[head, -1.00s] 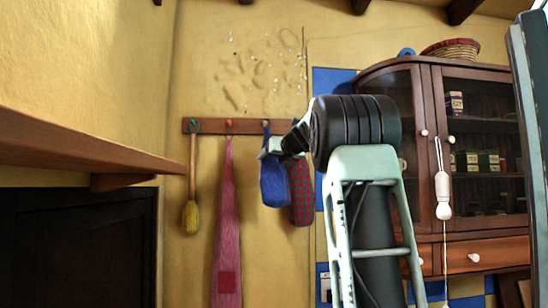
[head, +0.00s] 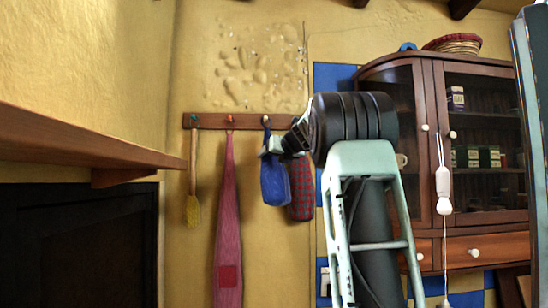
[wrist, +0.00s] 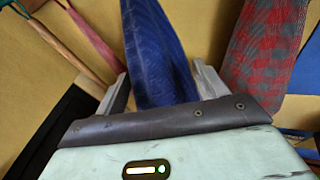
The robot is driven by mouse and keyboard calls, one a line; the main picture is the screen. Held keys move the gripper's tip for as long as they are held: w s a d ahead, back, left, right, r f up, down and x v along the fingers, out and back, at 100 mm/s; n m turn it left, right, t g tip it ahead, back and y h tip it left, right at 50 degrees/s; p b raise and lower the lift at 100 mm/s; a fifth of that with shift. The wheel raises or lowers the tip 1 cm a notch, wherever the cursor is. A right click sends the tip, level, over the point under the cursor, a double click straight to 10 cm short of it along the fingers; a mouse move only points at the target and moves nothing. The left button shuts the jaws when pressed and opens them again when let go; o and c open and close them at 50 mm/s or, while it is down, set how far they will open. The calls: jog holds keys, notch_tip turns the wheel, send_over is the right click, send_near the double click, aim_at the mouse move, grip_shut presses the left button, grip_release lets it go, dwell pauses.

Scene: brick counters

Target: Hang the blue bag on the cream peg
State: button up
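The blue bag (head: 274,182) hangs against the wall below the wooden peg rail (head: 215,122). Its strap runs up to the cream peg (head: 265,119) and appears to loop over it. My gripper (head: 269,149) is at the top of the bag, just below the rail. In the wrist view the blue bag (wrist: 155,55) lies between the two fingers of my gripper (wrist: 160,92). The fingers stand wide apart, one on each side. The peg and strap are out of the wrist view.
A red checked bag (head: 301,190) hangs close on the right. A pink cloth (head: 228,220) and a yellow brush (head: 193,205) hang on the left. A wooden shelf (head: 80,140) juts out at left. A glass-fronted cabinet (head: 433,160) stands at right.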

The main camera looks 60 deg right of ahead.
jog(key=o, duration=0.4)
jog(key=shift+c, duration=0.2)
jog(key=shift+s, duration=0.1)
jog(key=b+v, duration=0.3)
jog(key=v, duration=1.4)
jog(key=shift+b, duration=0.3)
jog(key=shift+s, duration=0.1)
